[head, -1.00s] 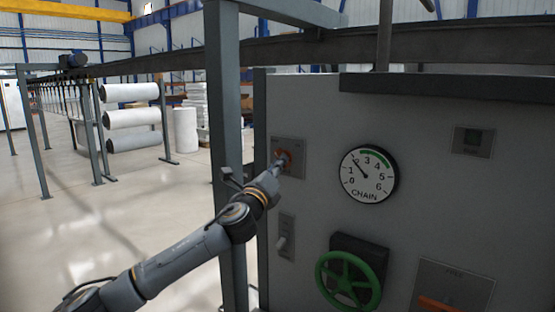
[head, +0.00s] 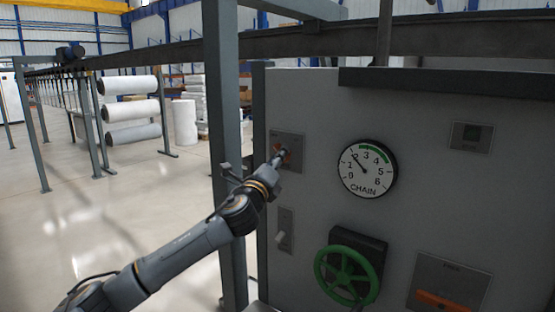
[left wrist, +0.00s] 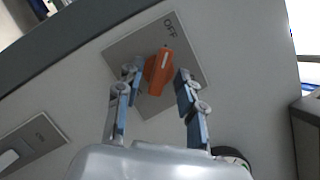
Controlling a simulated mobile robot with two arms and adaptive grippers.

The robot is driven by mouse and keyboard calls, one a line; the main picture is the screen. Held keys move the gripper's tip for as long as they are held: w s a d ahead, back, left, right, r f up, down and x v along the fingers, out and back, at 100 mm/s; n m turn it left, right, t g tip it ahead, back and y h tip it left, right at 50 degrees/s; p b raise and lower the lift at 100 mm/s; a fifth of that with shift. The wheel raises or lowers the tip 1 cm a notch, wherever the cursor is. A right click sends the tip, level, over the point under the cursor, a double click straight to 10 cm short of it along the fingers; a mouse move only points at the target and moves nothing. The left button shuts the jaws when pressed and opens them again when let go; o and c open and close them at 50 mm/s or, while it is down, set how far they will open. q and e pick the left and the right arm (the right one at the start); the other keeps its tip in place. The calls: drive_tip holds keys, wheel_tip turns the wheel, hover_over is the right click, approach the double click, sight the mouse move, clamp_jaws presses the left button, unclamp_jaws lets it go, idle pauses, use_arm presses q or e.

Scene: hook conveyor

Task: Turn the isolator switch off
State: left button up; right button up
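The isolator switch is an orange knob (left wrist: 160,72) on a grey plate (left wrist: 122,48) on the cabinet front. In the left wrist view a white mark on the knob's upper end points roughly toward the printed word OFF. My left gripper (left wrist: 158,74) has one finger on each side of the knob, with small gaps visible, so it looks open around it. In the head view the left gripper (head: 277,160) reaches the switch plate (head: 289,140) and partly hides the orange knob (head: 285,152). My right gripper is not in view.
The grey cabinet (head: 310,100) also carries a CHAIN gauge (head: 367,168), a green handwheel (head: 346,275), a small lever switch (head: 282,236), an indicator window (head: 471,135) and an orange handle (head: 444,301). A steel post (head: 224,110) stands close behind my left arm.

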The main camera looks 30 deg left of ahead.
use_arm(q)
drive_tip(key=v, duration=1.2)
idle(0.5)
